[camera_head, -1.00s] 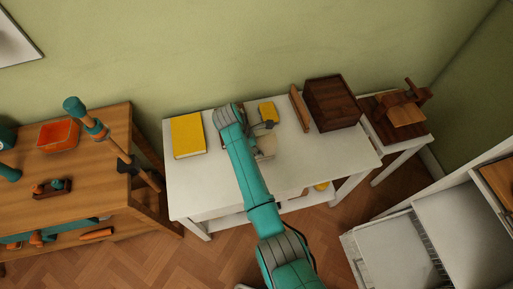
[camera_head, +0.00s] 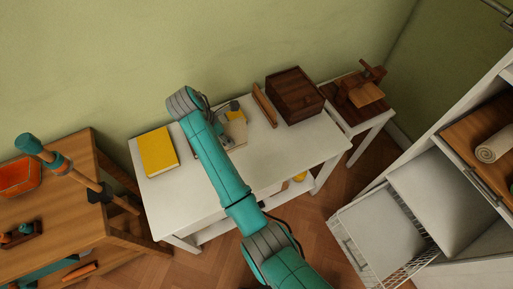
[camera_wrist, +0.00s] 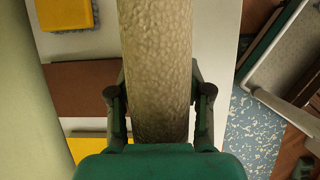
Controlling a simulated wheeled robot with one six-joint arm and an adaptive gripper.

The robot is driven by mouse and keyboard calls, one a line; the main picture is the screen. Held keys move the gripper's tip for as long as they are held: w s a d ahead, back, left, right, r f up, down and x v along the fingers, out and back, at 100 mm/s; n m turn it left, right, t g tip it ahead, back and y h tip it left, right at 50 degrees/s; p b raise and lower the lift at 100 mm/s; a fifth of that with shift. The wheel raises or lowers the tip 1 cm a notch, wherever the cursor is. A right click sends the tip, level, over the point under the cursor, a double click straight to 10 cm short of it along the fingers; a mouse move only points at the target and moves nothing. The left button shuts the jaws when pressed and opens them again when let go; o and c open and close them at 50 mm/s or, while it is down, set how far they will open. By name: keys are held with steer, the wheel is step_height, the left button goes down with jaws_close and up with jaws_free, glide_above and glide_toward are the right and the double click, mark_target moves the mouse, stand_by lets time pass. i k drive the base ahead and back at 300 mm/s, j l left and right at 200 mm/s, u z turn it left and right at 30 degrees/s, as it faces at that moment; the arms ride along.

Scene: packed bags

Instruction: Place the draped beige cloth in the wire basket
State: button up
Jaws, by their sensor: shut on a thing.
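The beige cloth (camera_wrist: 157,70) fills the middle of the wrist view as a long textured roll or fold, running up between the fingers. My gripper (camera_wrist: 160,95) is shut on it, one finger on each side. In the head view the cloth (camera_head: 237,131) shows as a small pale patch over the white table, partly hidden by my arm and gripper (camera_head: 230,112).
The white table (camera_head: 285,155) carries a yellow book (camera_head: 158,152), a brown box (camera_head: 295,95) and a wooden bar (camera_head: 264,104). A side table (camera_head: 350,112) holds a wooden object. A rolled cloth (camera_head: 494,146) lies on the cabinet's wooden shelf. Floor (camera_head: 310,220) is open between table and basket.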

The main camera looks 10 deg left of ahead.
mark_target(367, 249)
steer(key=i+z, duration=0.15)
steer(key=z, duration=0.2)
steer(key=i+z, duration=0.15)
steer(key=z, duration=0.2)
